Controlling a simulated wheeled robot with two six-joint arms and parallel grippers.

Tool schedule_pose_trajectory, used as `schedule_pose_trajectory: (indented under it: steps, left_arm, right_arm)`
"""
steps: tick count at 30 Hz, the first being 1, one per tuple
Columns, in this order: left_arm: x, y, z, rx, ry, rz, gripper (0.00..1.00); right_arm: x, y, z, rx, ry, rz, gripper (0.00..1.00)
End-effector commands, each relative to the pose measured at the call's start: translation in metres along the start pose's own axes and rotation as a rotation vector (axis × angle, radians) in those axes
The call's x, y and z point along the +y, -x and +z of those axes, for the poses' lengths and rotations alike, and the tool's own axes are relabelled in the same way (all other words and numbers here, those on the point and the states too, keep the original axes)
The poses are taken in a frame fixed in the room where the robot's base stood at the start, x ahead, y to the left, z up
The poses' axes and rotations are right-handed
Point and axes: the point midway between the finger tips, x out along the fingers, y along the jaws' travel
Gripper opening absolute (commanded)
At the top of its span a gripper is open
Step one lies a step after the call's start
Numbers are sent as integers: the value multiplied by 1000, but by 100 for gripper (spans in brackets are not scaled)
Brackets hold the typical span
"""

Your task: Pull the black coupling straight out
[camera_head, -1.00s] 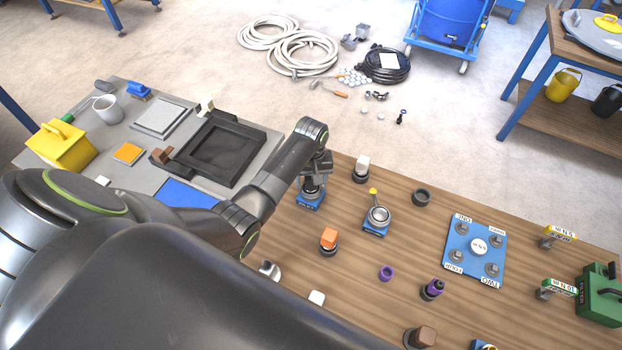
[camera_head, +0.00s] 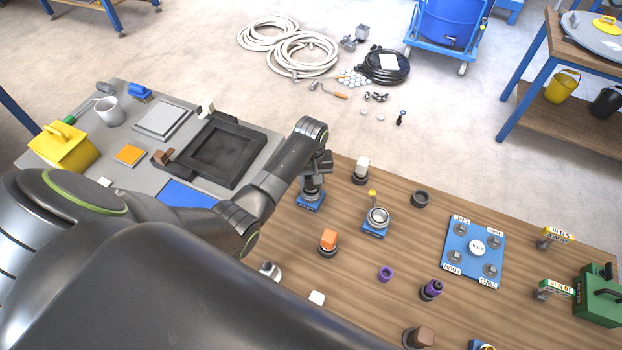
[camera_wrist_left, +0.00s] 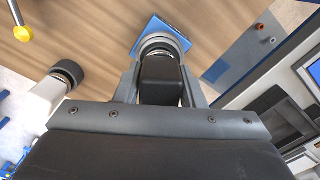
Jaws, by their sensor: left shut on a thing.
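My left gripper (camera_head: 314,184) reaches down over a small blue base plate (camera_head: 311,201) near the left end of the wooden table. In the left wrist view the two fingers of the gripper (camera_wrist_left: 160,88) are shut on the black coupling (camera_wrist_left: 160,76), a dark block with rounded edges. A grey ring (camera_wrist_left: 160,42) shows just beyond the coupling, over the blue base plate (camera_wrist_left: 190,50). I cannot tell whether the coupling is still seated in the ring. In the head view the gripper mostly hides the coupling. My right gripper is not in view.
A blue stand with a round metal fitting and yellow-tipped lever (camera_head: 377,216) is to the right. A white-topped black piece (camera_head: 361,170) and an orange-topped one (camera_head: 328,242) stand nearby. A black square tray (camera_head: 218,152) lies left on the grey surface.

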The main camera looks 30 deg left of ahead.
Motion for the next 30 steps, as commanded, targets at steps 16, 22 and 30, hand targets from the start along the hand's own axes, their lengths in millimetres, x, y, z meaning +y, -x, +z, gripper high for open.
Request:
schedule_pose_trajectory:
  steps: [16, 22, 30]
  left_arm:
    - [0, 22, 0, 1, 0, 0, 7]
    - [0, 30, -1, 1, 0, 1, 7]
    - [0, 41, -1, 1, 0, 0, 7]
  right_arm:
    - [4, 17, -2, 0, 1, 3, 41]
    - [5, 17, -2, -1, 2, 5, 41]
    - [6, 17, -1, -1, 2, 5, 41]
